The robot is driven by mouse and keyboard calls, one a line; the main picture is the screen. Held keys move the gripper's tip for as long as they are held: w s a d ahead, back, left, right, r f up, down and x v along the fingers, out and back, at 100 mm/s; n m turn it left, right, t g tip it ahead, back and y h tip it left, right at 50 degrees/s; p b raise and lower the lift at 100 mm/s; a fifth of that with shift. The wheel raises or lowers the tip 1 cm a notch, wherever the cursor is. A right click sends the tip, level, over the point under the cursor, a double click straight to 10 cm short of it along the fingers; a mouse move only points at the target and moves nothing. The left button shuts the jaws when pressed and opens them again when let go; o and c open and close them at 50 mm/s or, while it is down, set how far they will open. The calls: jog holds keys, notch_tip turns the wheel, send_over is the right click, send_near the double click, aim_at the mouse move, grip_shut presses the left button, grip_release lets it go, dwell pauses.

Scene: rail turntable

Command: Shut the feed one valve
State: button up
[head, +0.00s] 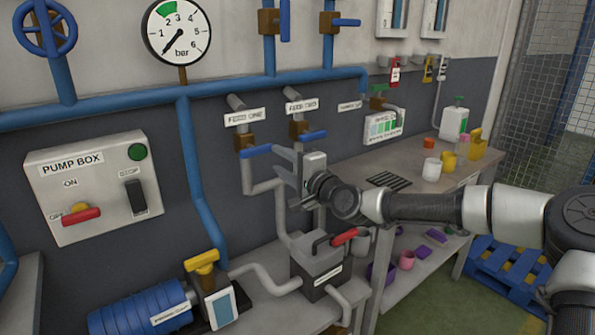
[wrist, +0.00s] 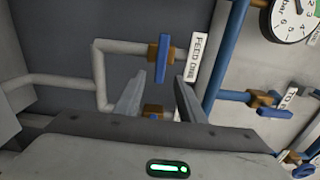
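The feed one valve (head: 244,140) is a brass body on a grey pipe under the "FEED ONE" label (head: 245,117). Its blue lever (head: 257,151) lies across the pipe, pointing right. In the wrist view the blue lever (wrist: 162,62) also stands across the pipe, beside the label (wrist: 198,58). My gripper (wrist: 160,76) is open and empty, its fingertips pointing towards the lever; I see no contact. In the head view my gripper (head: 285,154) is right of and slightly below the feed one valve. Another brass part (wrist: 153,111) shows between the fingers, partly hidden.
The feed two lever (head: 313,137) is close above my gripper. A grey box with a red handle (head: 344,236) stands below. A pump box (head: 95,187) and pressure gauge (head: 177,32) are at left. A workbench (head: 418,168) with cups and bottles is at right.

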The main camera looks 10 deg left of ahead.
jog(key=v, duration=0.7)
jog(key=shift+s+d, duration=0.15)
jog(key=shift+s, duration=0.1)
